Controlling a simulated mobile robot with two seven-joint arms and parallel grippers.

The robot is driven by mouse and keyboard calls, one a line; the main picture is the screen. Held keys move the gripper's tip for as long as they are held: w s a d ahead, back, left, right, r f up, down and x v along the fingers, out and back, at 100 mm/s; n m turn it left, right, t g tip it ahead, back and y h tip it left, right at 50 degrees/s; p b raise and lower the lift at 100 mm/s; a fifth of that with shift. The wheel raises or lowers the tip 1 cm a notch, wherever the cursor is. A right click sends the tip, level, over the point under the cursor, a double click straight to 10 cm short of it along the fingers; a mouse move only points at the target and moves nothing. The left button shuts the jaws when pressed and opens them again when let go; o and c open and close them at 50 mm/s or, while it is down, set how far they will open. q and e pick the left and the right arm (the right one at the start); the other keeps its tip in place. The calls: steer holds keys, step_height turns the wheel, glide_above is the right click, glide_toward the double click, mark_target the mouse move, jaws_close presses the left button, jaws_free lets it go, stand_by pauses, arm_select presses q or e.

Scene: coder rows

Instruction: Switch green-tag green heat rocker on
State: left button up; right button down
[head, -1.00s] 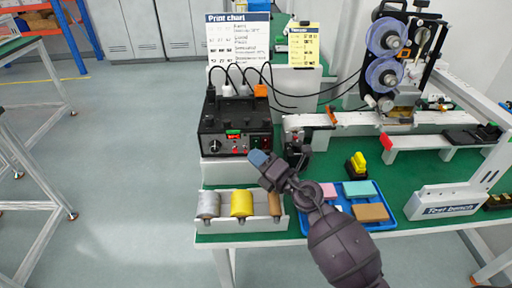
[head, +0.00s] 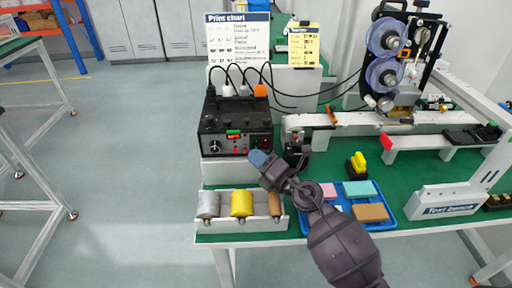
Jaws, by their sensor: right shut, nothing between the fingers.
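A black control box (head: 236,129) stands on a white stand at the left end of the green bench. Its front has a dial (head: 215,145), a small red display (head: 233,137) with a green strip above it, and small red and dark controls low on the right. The rockers and their tags are too small to tell apart or to read as on or off. My right gripper (head: 260,158) has blue fingertips and is shut and empty. It shows just in front of and below the box's lower right front; I cannot tell whether it touches. My left gripper is not in view.
A white bin (head: 242,224) with grey, yellow and brown rolls sits below the box. A printer with purple reels (head: 383,75) stands behind. Cables loop above the box.

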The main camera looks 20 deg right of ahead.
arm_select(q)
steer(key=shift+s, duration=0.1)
arm_select(e)
steer(key=shift+w, duration=0.1)
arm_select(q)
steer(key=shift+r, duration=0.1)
arm_select(e)
steer(key=shift+w+d+f, duration=0.1)
steer(key=shift+w+d, duration=0.05)
steer(key=shift+w, duration=0.15)
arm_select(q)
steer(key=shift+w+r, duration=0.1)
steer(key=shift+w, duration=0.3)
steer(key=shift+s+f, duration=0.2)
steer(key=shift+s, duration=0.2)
arm_select(e)
steer(key=shift+w, duration=0.3)
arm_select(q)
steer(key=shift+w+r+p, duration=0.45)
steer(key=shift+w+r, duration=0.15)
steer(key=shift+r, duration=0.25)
arm_select(e)
steer(key=shift+s, duration=0.75)
